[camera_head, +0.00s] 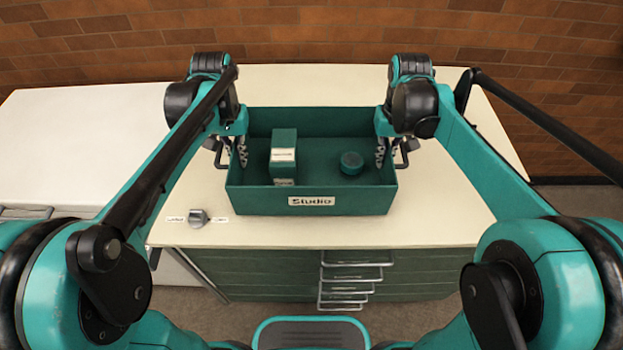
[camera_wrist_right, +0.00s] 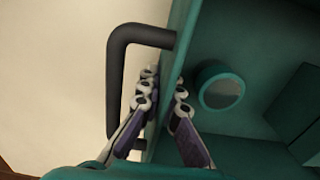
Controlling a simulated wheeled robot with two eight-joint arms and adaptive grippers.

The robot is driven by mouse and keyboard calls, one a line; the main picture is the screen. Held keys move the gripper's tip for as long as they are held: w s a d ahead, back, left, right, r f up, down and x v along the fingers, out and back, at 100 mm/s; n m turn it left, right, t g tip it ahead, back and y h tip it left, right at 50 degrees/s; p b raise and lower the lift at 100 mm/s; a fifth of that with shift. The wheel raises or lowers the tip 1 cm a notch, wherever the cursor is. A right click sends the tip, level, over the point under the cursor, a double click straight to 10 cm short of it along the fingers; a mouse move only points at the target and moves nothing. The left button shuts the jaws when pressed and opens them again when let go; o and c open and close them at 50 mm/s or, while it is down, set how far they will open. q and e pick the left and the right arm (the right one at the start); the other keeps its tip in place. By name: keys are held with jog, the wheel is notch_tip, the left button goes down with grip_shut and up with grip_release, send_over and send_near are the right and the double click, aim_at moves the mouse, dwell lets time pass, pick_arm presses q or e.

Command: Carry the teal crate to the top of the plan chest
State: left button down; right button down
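The teal crate (camera_head: 250,201), labelled "Studio", is at the plan chest (camera_head: 440,218), over its cream top. I cannot tell whether its base touches the top. A teal box (camera_head: 284,142) and a small round teal tin (camera_head: 351,163) are inside. My left gripper (camera_head: 236,152) is at the crate's left end wall and looks closed on it, its outer finger partly hidden. My right gripper (camera_head: 386,152) is at the right end wall. In the right wrist view its fingers (camera_wrist_right: 165,88) pinch the wall, one inside the crate, one between wall and dark handle (camera_wrist_right: 116,80).
A white surface (camera_head: 85,130) adjoins the chest on the left. A grey knob (camera_head: 197,217) with small labels sits on the chest top's front left. Wire drawer pulls (camera_head: 350,273) show on the green front. Bare top shows around the crate. A brick wall (camera_head: 300,40) stands behind.

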pick_arm(q)
jog(key=shift+f+b, duration=0.5)
jog(key=shift+f, duration=0.15)
pick_arm(e)
jog(key=shift+f, duration=0.65)
pick_arm(q)
jog(key=c, duration=2.2)
grip_release()
jog(key=shift+f, duration=0.2)
pick_arm(e)
jog(key=c, duration=2.2)
grip_release()
jog(key=shift+f, duration=0.2)
pick_arm(q)
jog(key=o, duration=0.5)
jog(key=shift+r, duration=0.15)
pick_arm(e)
jog(key=o, duration=0.5)
jog(key=shift+r, duration=0.15)
pick_arm(q)
jog(key=shift+r, duration=0.15)
pick_arm(e)
jog(key=shift+r, duration=0.15)
